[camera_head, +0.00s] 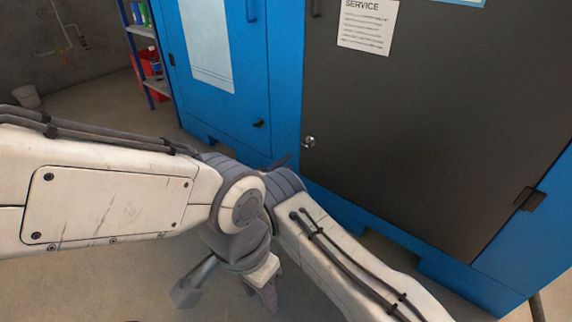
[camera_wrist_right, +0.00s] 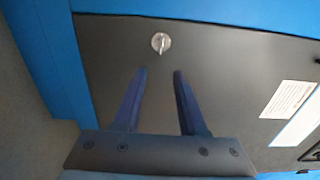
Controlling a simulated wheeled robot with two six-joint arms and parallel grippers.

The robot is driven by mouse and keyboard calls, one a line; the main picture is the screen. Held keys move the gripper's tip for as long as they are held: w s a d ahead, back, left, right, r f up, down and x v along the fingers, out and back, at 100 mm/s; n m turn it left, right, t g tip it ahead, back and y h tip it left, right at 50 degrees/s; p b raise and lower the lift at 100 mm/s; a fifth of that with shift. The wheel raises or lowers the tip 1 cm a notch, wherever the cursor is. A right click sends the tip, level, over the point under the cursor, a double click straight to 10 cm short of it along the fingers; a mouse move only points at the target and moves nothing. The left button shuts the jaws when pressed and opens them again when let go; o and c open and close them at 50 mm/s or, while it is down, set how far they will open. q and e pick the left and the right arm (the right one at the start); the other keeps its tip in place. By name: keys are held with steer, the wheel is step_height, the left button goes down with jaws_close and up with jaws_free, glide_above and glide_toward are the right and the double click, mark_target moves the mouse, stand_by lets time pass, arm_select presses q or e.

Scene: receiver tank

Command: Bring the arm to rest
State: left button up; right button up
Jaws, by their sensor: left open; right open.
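My left arm comes in from the left across the head view. Its gripper (camera_head: 264,294) hangs low in the middle, pointing down over the floor, open and apart from the cabinet. My right arm comes in from the lower right, and its wrist is near the left arm's joint. The right gripper (camera_wrist_right: 155,88) is open and empty in the right wrist view, its two dark fingers spread. They point toward the dark cabinet door and its round metal lock (camera_wrist_right: 160,42). In the head view the lock (camera_head: 309,141) is near the door's left edge, and the right gripper is mostly hidden.
A blue cabinet (camera_head: 285,75) with a dark door (camera_head: 430,120) fills the back and right. A sign headed SERVICE (camera_head: 367,25) is on the door. A shelf (camera_head: 143,30) with coloured items and a bucket (camera_head: 27,97) stand at the back left. Bare floor shows at left.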

steer(key=w+d+r+n+y, duration=0.4)
steer(key=d+r+n+y, duration=0.2)
steer(key=r+n+y, duration=0.5)
steer(key=s+d+f+n+g, duration=0.2)
steer(key=s+d+n+g, duration=0.25)
steer(key=s, duration=0.65)
steer(key=s+d+f+n+g, duration=0.1)
steer(key=s+d+n+g, duration=0.3)
steer(key=s, duration=0.8)
steer(key=s+d+f+n+g, duration=0.25)
steer(key=s+d+n, duration=0.35)
steer(key=s, duration=0.5)
steer(key=s+a+r+n+g+p, duration=0.1)
steer(key=s+a+r+n+p, duration=0.2)
steer(key=s+a+r+p, duration=0.35)
steer(key=s+a+r+n+g+y+p, duration=0.1)
steer(key=s+a+r+n+p, duration=0.2)
steer(key=r+p, duration=0.7)
steer(key=s+a+r+n+g+p, duration=0.15)
steer(key=s+a+r+p, duration=0.35)
steer(key=r, duration=0.6)
step_height(320, 180, up, 36)
steer(key=d+p, duration=0.1)
steer(key=p, duration=3.4)
steer(key=shift+f, duration=0.2)
